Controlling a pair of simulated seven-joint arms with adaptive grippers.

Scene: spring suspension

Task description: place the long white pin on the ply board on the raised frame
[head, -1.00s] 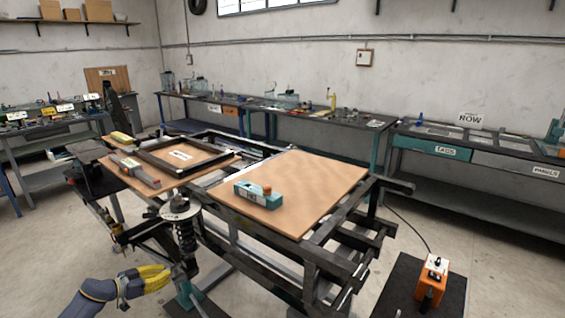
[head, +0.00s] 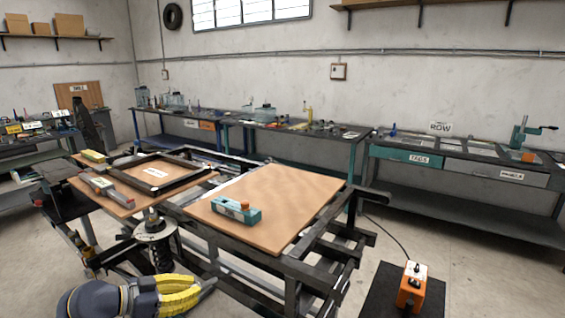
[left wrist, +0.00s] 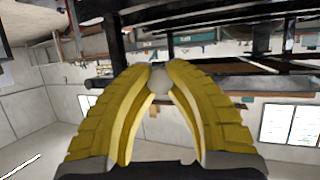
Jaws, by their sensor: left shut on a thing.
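My left gripper (head: 205,287), with yellow fingers, is low in the head view, in front of the raised frame and below the coil spring. Its fingers also show in the left wrist view (left wrist: 158,72), closed around a small pale piece. It looks like the long white pin (left wrist: 158,80), seen nearly end-on and mostly hidden by the fingers. The ply board (head: 290,195) lies flat on the raised frame (head: 325,270), up and to the right of the gripper. My right gripper is not in view.
A coil spring with a pale round top plate (head: 155,232) stands at the frame's left. A second board (head: 118,205) carries a black rectangular frame. The board's right half is clear.

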